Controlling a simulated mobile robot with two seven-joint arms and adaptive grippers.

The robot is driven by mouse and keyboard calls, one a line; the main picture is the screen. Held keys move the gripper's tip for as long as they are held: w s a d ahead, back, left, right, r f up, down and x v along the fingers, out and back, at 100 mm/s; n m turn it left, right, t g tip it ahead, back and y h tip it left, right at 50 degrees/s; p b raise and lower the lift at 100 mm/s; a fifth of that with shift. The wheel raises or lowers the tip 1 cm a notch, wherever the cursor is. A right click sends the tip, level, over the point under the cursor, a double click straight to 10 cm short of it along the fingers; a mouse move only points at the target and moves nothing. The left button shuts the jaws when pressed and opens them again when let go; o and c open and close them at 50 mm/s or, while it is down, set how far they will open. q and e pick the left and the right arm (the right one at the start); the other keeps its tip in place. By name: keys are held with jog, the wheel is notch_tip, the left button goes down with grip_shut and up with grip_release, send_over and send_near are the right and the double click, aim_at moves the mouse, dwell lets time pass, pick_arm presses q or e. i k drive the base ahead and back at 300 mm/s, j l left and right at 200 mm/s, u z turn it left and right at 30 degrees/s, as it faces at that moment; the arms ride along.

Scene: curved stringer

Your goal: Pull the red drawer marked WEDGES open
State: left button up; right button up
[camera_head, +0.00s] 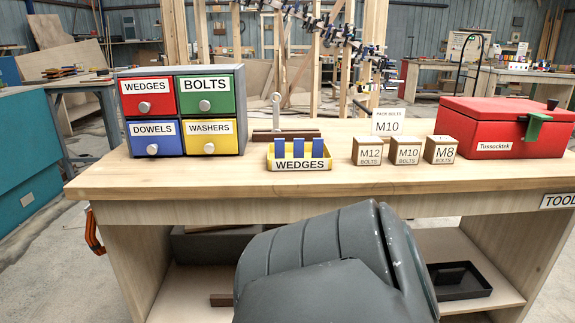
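The red drawer (147,96) marked WEDGES is the upper left one in a small four-drawer cabinet (243,115) on the left part of the workbench. Its front looks flush with the other drawers, so it appears shut. A round pale knob (144,107) sits low on its front, and nothing touches it. Neither of my grippers shows in the head view. A large dark grey link of my own arm fills the bottom middle, in front of the bench.
Green BOLTS (207,94), blue DOWELS (154,138) and yellow WASHERS (210,136) drawers adjoin it. Right of the cabinet are a yellow WEDGES tray (262,158) with blue wedges, wooden bolt boxes (405,150) and a red toolbox (495,128). The benchtop (200,176) before the cabinet is clear.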

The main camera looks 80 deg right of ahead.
aim_at(140, 96)
jog(key=j+z, duration=0.15)
jog(key=z, duration=2.4)
